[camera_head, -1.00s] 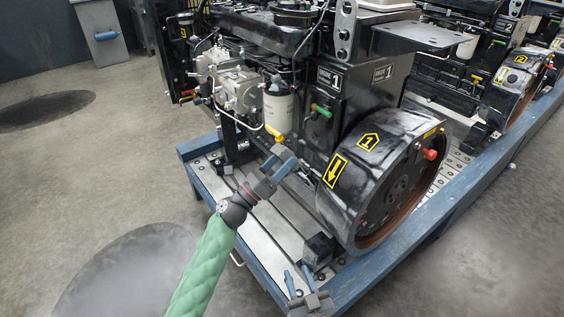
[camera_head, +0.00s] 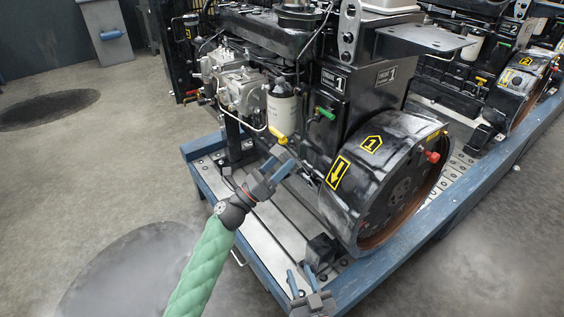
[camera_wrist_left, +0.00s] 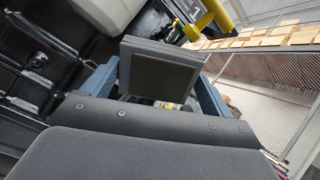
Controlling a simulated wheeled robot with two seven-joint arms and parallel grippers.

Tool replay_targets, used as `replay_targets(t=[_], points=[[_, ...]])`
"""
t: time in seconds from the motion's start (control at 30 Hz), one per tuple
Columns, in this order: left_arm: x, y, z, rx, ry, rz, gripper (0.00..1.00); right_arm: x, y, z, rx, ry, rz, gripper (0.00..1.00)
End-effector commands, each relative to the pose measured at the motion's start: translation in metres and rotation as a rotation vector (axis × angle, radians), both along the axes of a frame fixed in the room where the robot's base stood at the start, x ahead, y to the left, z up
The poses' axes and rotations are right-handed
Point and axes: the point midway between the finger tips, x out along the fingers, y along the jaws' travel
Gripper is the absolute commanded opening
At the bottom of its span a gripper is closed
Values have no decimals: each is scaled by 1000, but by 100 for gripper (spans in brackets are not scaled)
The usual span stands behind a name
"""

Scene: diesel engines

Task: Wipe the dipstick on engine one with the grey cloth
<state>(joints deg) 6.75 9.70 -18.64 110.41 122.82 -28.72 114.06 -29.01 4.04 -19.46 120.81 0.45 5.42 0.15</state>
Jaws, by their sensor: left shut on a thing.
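Engine one (camera_head: 292,60) stands on the blue-edged skid, with number 1 labels on its side. A yellow handle (camera_head: 278,135), which looks like the dipstick's, shows below the white filter. A yellow loop (camera_wrist_left: 208,20) shows large at the top of the left wrist view. My left gripper (camera_head: 279,166) is just below the yellow handle in the head view. Its blue fingers are shut on a dark grey square piece (camera_wrist_left: 160,72), which looks like the folded grey cloth. I cannot tell whether it touches the dipstick. My right gripper (camera_head: 301,279) is open and empty low in the head view.
A black flywheel housing (camera_head: 365,185) with a red knob is right of my left gripper. A green handle (camera_head: 325,113) juts from the engine. The skid's blue rail (camera_head: 400,245) runs to the second engine (camera_head: 505,85). Floor at left is free.

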Motion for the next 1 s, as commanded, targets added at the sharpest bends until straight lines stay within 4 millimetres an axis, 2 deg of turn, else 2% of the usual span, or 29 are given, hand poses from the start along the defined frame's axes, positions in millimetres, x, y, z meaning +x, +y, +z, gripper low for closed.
replay_targets(t=[0.53,1.0], points=[[-4,7,-6,1,2,1,67,0,0,-4,0,0,0,36],[-22,32,-26,3,2,2,67,0,0,-17,0,0,0,36]])
